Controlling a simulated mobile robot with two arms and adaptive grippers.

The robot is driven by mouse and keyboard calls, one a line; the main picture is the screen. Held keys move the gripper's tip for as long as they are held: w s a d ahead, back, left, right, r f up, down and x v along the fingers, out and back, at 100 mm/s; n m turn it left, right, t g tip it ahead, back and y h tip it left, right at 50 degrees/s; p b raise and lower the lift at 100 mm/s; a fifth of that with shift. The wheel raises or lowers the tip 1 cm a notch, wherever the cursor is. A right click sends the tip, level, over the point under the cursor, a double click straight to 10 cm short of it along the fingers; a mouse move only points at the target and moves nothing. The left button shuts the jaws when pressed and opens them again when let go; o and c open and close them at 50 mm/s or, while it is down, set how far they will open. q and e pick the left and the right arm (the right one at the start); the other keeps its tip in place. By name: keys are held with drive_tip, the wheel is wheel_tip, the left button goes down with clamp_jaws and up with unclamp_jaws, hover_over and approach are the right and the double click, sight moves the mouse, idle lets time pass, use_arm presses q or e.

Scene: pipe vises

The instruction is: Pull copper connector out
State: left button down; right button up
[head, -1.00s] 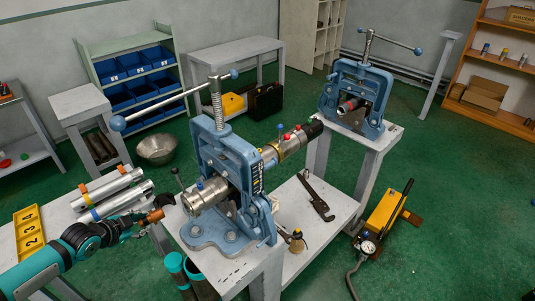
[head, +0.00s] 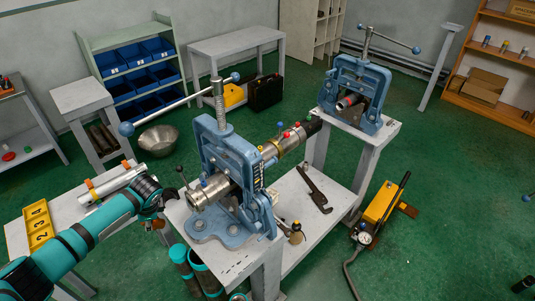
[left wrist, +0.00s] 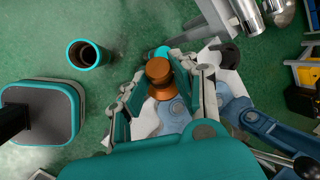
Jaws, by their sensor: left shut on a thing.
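A silver pipe assembly (head: 203,190) with colored knobs is clamped in the near blue vise (head: 228,150). My left gripper (head: 162,208) is left of the pipe's near end, apart from it in the head view. In the left wrist view my left gripper (left wrist: 158,95) is shut on the copper connector (left wrist: 159,72), a stepped copper-colored piece standing between its fingers. In the head view only a small part of the copper connector (head: 158,223) shows below the gripper. My right gripper is not in view.
A side table at left holds a silver tube (head: 112,184) and a yellow numbered tray (head: 39,226). Teal-rimmed cylinders (head: 190,262) stand below the near vise. A second blue vise (head: 358,85) stands behind, and a yellow pump (head: 382,205) is on the floor at right.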

use_arm(q)
drive_tip(key=shift+w+d+g+y, duration=0.15)
drive_tip(key=shift+w+g+y, duration=0.05)
drive_tip(key=shift+g+y, duration=0.5)
drive_tip(key=shift+f+m+g+y+b, duration=0.15)
drive_tip(key=shift+m+g+y+b, duration=0.25)
drive_tip(key=shift+g+y, duration=0.15)
drive_tip(key=g+y+b, duration=0.2)
drive_tip(key=b, duration=0.1)
drive_tip(key=shift+s+f+m+g, duration=0.15)
drive_tip(key=shift+m+g, duration=0.1)
drive_tip(key=shift+m, duration=0.15)
drive_tip(key=shift+r+y+b, duration=0.2)
drive_tip(key=shift+y+b, duration=0.15)
drive_tip(key=shift+b, duration=0.05)
drive_tip(key=shift+r, duration=0.1)
drive_tip(key=shift+s, duration=0.1)
